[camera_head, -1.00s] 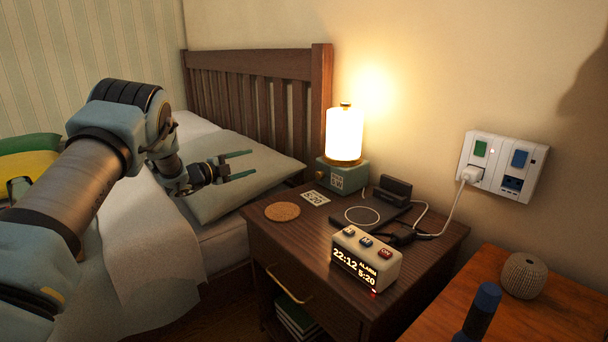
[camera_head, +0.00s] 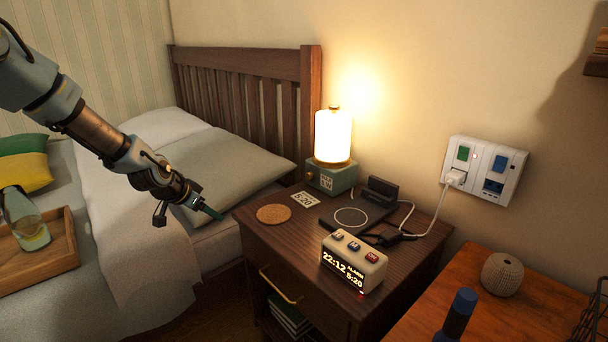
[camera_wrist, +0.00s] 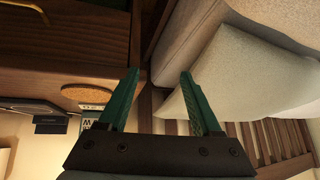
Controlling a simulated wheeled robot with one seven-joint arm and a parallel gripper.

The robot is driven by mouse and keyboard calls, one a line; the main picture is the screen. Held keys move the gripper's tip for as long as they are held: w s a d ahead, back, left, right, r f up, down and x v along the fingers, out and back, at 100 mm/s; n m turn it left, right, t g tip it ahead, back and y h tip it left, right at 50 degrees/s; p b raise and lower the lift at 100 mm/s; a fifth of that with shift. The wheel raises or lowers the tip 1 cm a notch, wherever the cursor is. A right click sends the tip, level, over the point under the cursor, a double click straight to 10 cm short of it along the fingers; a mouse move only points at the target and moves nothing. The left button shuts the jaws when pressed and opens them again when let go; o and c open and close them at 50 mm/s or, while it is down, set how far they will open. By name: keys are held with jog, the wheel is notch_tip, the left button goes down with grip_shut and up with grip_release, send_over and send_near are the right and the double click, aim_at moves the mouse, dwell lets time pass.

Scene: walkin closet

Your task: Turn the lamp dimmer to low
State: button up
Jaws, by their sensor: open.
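The lit lamp (camera_head: 333,135) stands on its teal base (camera_head: 340,180) at the back left of the nightstand. A small brass knob (camera_head: 309,177) shows at the left side of the base, and a label with small print is on its front. The knob's setting is too small to read. My gripper (camera_head: 211,213) is open and empty, over the bed's edge left of the nightstand, apart from the lamp and pointing down to the right. In the upside-down wrist view, both fingers of my gripper (camera_wrist: 160,72) are spread with nothing between them.
A cork coaster (camera_head: 273,214), a card (camera_head: 305,199), a charging pad (camera_head: 350,217) and an alarm clock (camera_head: 353,262) occupy the nightstand top (camera_head: 290,238). The headboard (camera_head: 311,100) rises behind. A pillow (camera_head: 225,170) lies near my gripper. A tray (camera_head: 60,250) with a bottle sits on the bed.

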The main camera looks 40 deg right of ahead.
jog(key=s+d+g, duration=0.1)
jog(key=s+d, duration=0.1)
jog(key=d, duration=0.1)
jog(key=s+d+m+h, duration=0.1)
jog(key=s+d, duration=0.1)
jog(key=d, duration=0.1)
jog(key=s+d+r+g+h, duration=0.1)
jog(key=s+d, duration=0.1)
jog(key=d, duration=0.2)
jog(key=shift+s+m+g, duration=0.3)
jog(key=shift+s, duration=0.05)
jog(key=d, duration=0.2)
jog(key=d+r+h, duration=0.1)
jog(key=d, duration=0.1)
jog(key=d+r+h, duration=0.1)
jog(key=d, duration=0.1)
jog(key=shift+s+r+m+g+p, duration=0.2)
jog(key=shift+s+m+g+p, duration=0.1)
jog(key=shift+s+m+p, duration=0.1)
jog(key=h, duration=0.2)
send_near(307, 177)
jog(key=p+x, duration=0.1)
jog(key=x, duration=0.7)
jog(key=shift+s+d, duration=0.1)
jog(key=shift+d, duration=0.05)
grip_shut()
